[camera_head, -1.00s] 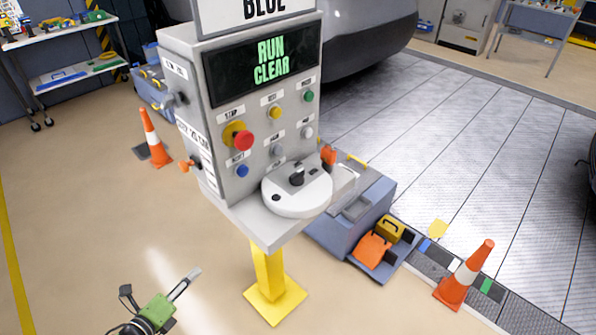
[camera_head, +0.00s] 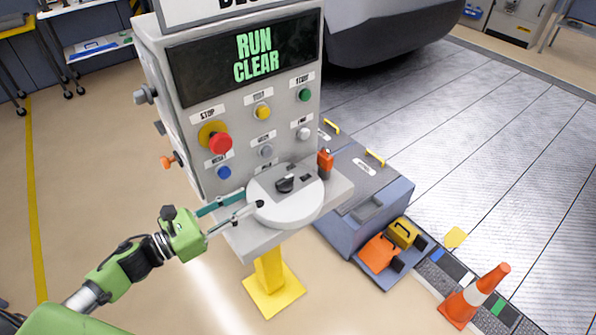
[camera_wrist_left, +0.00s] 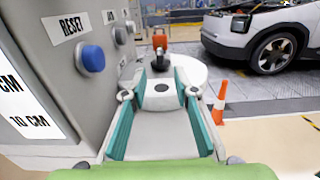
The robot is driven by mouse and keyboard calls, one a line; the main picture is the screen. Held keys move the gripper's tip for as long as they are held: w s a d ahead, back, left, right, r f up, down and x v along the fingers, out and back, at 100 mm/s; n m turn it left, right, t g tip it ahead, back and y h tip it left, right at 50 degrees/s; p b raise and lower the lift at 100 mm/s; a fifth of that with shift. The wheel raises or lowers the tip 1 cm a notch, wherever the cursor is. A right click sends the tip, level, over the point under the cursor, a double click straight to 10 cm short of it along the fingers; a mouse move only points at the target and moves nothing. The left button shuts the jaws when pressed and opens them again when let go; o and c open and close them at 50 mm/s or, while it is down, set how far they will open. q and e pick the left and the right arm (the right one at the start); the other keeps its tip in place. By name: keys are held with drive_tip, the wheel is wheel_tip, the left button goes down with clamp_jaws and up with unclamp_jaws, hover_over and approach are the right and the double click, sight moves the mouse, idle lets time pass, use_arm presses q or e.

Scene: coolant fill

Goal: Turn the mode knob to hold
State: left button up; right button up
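The mode knob, a small black knob (camera_head: 285,184), sits on a round white dial plate (camera_head: 300,208) on the console's shelf. It also shows in the left wrist view (camera_wrist_left: 160,62), straight ahead. My left gripper (camera_head: 248,201) reaches in from the left, its two fingers apart and pointing at the knob. In the left wrist view the gripper (camera_wrist_left: 162,82) is open, with the near part of the dial plate between its fingertips. The knob is just beyond them, apparently untouched. Its hold mark is not readable. My right gripper is not seen.
The grey console (camera_head: 186,110) has a red stop button (camera_head: 220,144), a blue reset button (camera_head: 224,172) and a screen reading RUN CLEAR (camera_head: 255,55). An orange-red object (camera_head: 325,160) stands behind the dial plate.

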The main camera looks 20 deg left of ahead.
sight(282, 180)
use_arm(q)
drive_tip(key=shift+w+d+r, duration=0.1)
drive_tip(key=shift+r, duration=0.05)
drive_tip(key=x, duration=0.1)
drive_tip(key=p+x, duration=0.1)
drive_tip(key=shift+w+d+r, duration=0.2)
drive_tip(key=shift+w, duration=0.15)
drive_tip(key=p+x, duration=0.3)
drive_tip(key=x, duration=0.6)
drive_tip(key=shift+f, duration=0.15)
drive_tip(key=shift+w+d+f, duration=0.1)
drive_tip(key=shift+w+d, duration=0.15)
drive_tip(key=shift+d, duration=0.05)
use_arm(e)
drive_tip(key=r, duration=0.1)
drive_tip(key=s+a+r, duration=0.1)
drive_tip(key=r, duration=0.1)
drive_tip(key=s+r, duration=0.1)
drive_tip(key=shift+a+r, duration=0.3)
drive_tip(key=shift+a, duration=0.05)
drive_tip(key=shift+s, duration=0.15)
use_arm(q)
clamp_jaws()
